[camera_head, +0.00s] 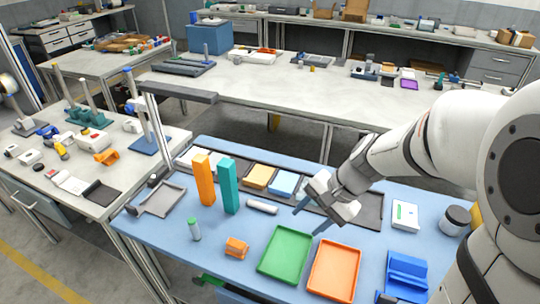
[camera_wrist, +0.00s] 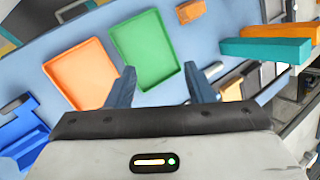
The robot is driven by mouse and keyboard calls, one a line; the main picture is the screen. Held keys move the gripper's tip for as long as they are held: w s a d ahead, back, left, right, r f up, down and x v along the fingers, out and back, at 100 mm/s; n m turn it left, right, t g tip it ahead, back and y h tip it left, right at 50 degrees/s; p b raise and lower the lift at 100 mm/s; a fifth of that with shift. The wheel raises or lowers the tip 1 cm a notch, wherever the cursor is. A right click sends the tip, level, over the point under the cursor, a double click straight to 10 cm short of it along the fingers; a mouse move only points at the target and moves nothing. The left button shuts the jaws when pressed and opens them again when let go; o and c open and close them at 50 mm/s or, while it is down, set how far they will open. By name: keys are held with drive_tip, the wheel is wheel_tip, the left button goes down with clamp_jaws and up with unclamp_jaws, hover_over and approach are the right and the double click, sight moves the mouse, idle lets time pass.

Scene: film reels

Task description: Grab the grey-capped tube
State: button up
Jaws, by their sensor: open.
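A pale tube with a greyish end (camera_head: 262,206) lies on its side on the blue table, just right of the teal block. In the wrist view, what appears to be the same tube (camera_wrist: 213,70) lies beside my right-hand finger, partly hidden by it. My gripper (camera_head: 308,220) is open and empty above the table, right of the lying tube. In the wrist view its fingers (camera_wrist: 159,72) stand apart over the edge of the green tray.
The green tray (camera_head: 264,255) and orange tray (camera_head: 312,270) lie in front. Tall orange (camera_head: 204,180) and teal (camera_head: 229,187) blocks stand left of the lying tube. A small orange part (camera_head: 236,248) lies left of the green tray. A dark organiser (camera_head: 369,214) runs along the back.

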drive_tip(key=w+a+f+m+y, duration=0.4)
drive_tip(key=w+f+m, duration=0.2)
drive_tip(key=w+m, duration=0.25)
drive_tip(key=m+t+y+p, duration=0.1)
drive_tip(key=m+t+p, duration=0.15)
drive_tip(key=m, duration=0.35)
approach(266, 205)
drive_tip(key=shift+a+f+t+b, duration=0.35)
drive_tip(key=shift+a+f+b, duration=0.15)
drive_tip(key=shift+f, duration=0.35)
drive_tip(key=shift+w+a+f, duration=0.1)
drive_tip(key=shift+a+f, duration=0.1)
drive_tip(key=x, duration=0.2)
drive_tip(key=p+x, duration=0.1)
drive_tip(key=x, duration=0.3)
drive_tip(key=shift+a+r+p, duration=0.2)
drive_tip(key=shift+a+p, duration=0.2)
drive_tip(key=shift+a, duration=0.05)
drive_tip(key=shift+w+a+f, duration=0.15)
drive_tip(key=shift+a+f, duration=0.1)
clamp_jaws()
